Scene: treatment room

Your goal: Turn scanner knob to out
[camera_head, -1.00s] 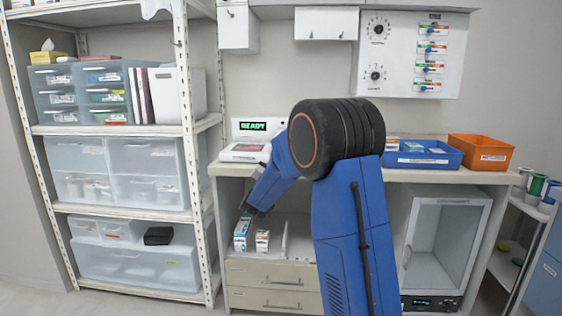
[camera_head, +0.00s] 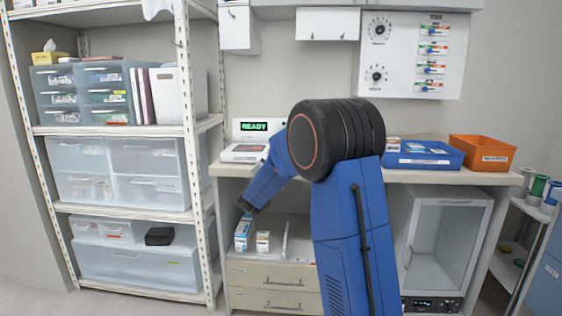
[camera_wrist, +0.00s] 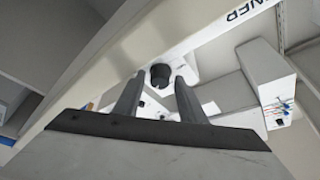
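The scanner knob is a black round knob (camera_wrist: 160,70) on a pale surface in the wrist view. A pale strip with the letters "NER" (camera_wrist: 247,12) shows above it. My gripper (camera_wrist: 158,84) has its two dark fingers apart, with the knob showing in the gap at the fingertips. I cannot tell whether the fingers touch it. In the head view my forearm reaches down to the open shelf space under the counter. The end of my gripper (camera_head: 245,206) is barely visible there, and I cannot make out the knob. A device on the counter has a green "READY" display (camera_head: 254,127).
A blue-and-white carton (camera_head: 243,235) and a small white carton (camera_head: 263,241) stand below my gripper. A blue tray (camera_head: 422,158) and an orange bin (camera_head: 483,153) sit on the counter's right. A storage rack (camera_head: 196,190) stands close on the left.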

